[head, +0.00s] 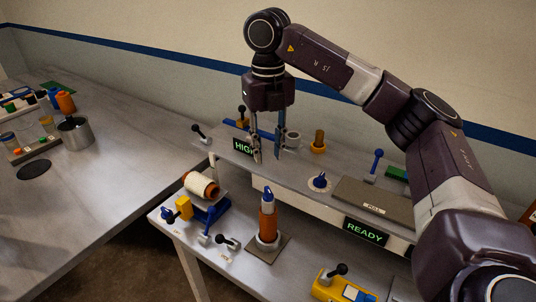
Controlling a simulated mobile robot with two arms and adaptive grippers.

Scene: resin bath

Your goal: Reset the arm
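My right arm comes in from the right edge and bends down over the back of the workbench. My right gripper (267,153) points down, its two fingers apart with nothing visible between them. The fingertips are close above or in front of the raised shelf (218,140), beside a green-lettered display (243,146) that they partly cover. I cannot tell whether they touch it. A grey ring-shaped part (293,139) is just right of the fingers. My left gripper is not in view.
An orange cylinder with a blue tip (268,222) stands upright on the lower bench. Left of it is a spool (201,186). A READY display (366,232), a blue knob (319,181) and a flat plate (374,203) are on the right. A metal cup (75,134) stands on the left table.

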